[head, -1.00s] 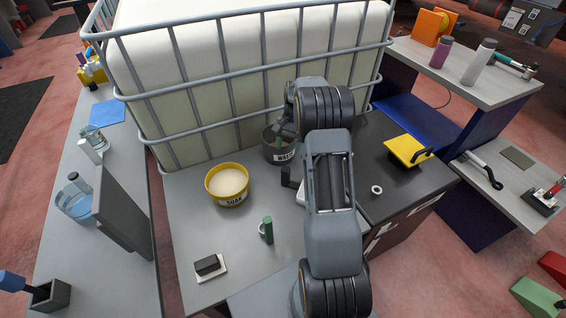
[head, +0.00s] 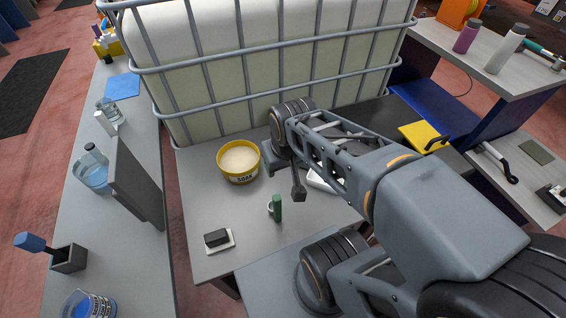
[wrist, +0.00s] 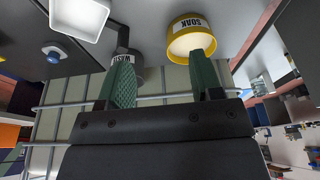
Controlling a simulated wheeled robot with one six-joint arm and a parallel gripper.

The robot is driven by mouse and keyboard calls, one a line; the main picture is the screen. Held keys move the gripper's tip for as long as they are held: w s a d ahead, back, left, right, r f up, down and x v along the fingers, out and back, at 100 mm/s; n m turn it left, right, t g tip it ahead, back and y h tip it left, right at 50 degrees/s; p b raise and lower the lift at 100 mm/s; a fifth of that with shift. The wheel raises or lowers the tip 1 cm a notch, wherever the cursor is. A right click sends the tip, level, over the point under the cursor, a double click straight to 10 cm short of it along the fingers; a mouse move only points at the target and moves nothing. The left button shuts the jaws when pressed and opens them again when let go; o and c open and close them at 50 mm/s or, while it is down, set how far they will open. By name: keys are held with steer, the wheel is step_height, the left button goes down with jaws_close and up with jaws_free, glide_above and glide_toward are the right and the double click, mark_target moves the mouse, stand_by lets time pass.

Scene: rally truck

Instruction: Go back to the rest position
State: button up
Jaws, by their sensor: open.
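My gripper (wrist: 161,57) is open in the wrist view, with two green ridged fingers apart and nothing between them. In the head view my wrist hides the fingers. My arm reaches in from the right and ends over the grey bench (head: 208,208), near the cage tank. The grey pot labelled WASTE (wrist: 136,62) shows behind the left finger in the wrist view. The yellow bowl labelled SOAK (head: 239,162) is left of my wrist, with pale contents. It also shows beyond the right finger in the wrist view (wrist: 175,44).
The caged white tank (head: 260,75) stands close behind the bench. A small green object (head: 277,208), a dark block on a white pad (head: 218,240) and a white tray (head: 323,181) lie on the bench. A side bench (head: 88,190) with containers runs along the left.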

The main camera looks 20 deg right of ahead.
steer(key=shift+s, duration=0.1)
step_height(320, 180, up, 10)
steer(key=p, duration=0.9)
steer(key=shift+a+r+t, duration=0.15)
steer(key=shift+r+t, duration=0.1)
steer(key=shift+t, duration=0.05)
